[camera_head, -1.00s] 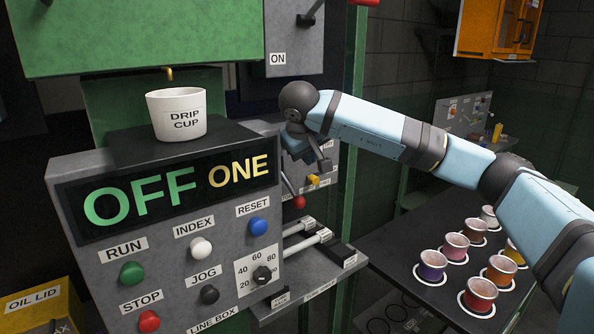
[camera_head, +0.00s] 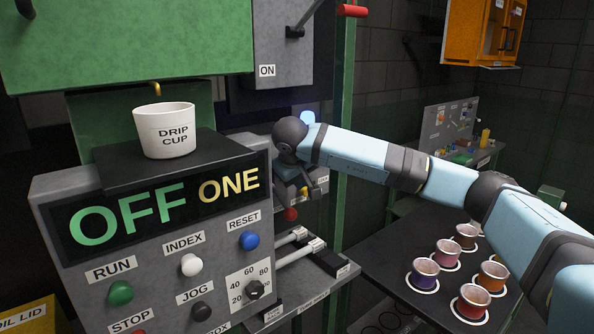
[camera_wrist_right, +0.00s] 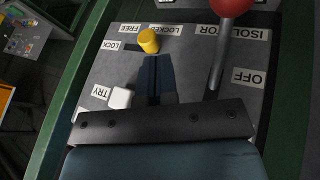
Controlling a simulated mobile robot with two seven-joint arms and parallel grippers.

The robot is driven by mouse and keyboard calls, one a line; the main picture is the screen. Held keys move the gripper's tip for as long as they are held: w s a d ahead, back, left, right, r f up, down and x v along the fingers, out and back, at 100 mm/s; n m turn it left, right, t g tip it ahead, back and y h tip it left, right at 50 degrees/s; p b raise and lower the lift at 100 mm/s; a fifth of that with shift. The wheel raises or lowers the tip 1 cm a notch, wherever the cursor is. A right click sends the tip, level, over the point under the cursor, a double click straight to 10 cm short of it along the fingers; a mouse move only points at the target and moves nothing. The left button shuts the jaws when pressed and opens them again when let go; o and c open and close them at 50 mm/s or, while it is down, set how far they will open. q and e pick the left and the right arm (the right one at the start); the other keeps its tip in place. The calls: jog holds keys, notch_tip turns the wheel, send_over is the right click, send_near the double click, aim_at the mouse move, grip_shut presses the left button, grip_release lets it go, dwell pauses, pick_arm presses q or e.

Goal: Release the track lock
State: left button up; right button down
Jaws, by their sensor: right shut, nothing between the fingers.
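The track lock is a yellow knob (camera_wrist_right: 148,41) in a dark slot on a grey panel, seen in the right wrist view. The labels FREE, LOCKED and LOCK are by the slot and look upside down. The knob is at the slot's right end in this view, nearer LOCKED; the slot runs left under FREE. My right gripper (camera_wrist_right: 155,62) is shut and empty, its fingertips at the knob's near side. I cannot tell whether they touch it. In the head view my right gripper (camera_head: 308,190) is small at that panel, beside the machine. My left gripper is not in view.
A red-balled isolator lever (camera_wrist_right: 232,8), labelled OFF, stands close right of the fingers. A white TRY button (camera_wrist_right: 120,97) is to their left. The control box (camera_head: 150,270) reads OFF ONE and carries a drip cup (camera_head: 164,130). Several coloured cups (camera_head: 472,302) fill a table at right.

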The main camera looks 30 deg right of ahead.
aim_at(305, 191)
jog(key=x, duration=0.4)
